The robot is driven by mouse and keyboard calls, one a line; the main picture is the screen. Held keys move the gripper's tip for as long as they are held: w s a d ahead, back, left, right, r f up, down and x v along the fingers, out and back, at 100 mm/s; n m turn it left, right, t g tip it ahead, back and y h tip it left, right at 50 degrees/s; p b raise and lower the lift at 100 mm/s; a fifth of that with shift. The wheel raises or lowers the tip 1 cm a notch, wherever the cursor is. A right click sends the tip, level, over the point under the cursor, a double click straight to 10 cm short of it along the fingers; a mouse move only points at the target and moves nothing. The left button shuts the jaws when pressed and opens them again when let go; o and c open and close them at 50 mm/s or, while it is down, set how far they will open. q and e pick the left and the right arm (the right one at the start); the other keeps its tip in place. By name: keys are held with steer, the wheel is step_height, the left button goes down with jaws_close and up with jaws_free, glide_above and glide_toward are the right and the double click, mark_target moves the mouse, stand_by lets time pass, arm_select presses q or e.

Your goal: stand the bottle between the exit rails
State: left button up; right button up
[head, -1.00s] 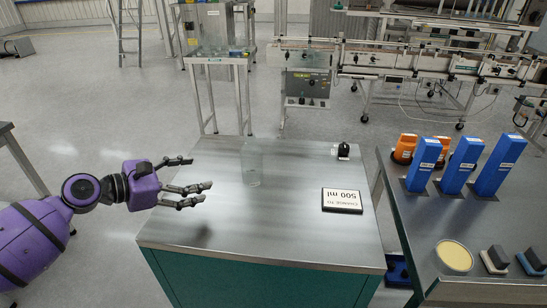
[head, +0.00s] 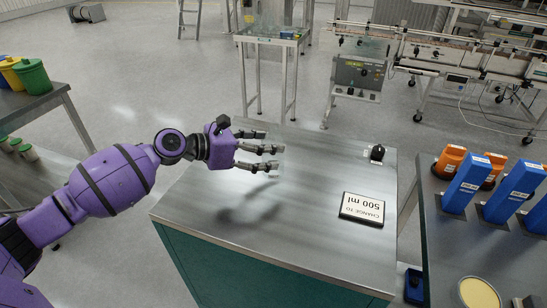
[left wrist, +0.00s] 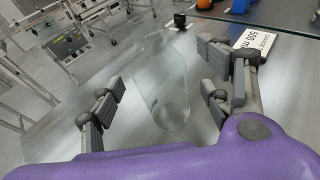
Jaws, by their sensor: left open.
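The clear bottle (left wrist: 165,85) stands on the steel worktop and shows faintly between the fingers of my left gripper (left wrist: 162,98) in the left wrist view. The fingers are spread, with visible gaps on both sides of the bottle. In the head view my left gripper (head: 270,150) reaches in from the left over the worktop (head: 320,165); the bottle is hard to make out there. The railed conveyor line (head: 470,60) stands at the back right; I cannot tell which rails are the exit rails. My right gripper is not in view.
A "change to 500 ml" sign (head: 362,208) lies on the worktop's right side, with a small black device (head: 377,153) behind it. Blue blocks (head: 466,183) and orange items (head: 449,162) stand on the right-hand table. Clear floor lies between worktop and conveyor.

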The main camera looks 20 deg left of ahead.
arm_select(q)
steer(key=x, duration=0.2)
steer(key=shift+w+d, duration=0.2)
steer(key=c, duration=1.4)
steer(key=shift+o, duration=0.2)
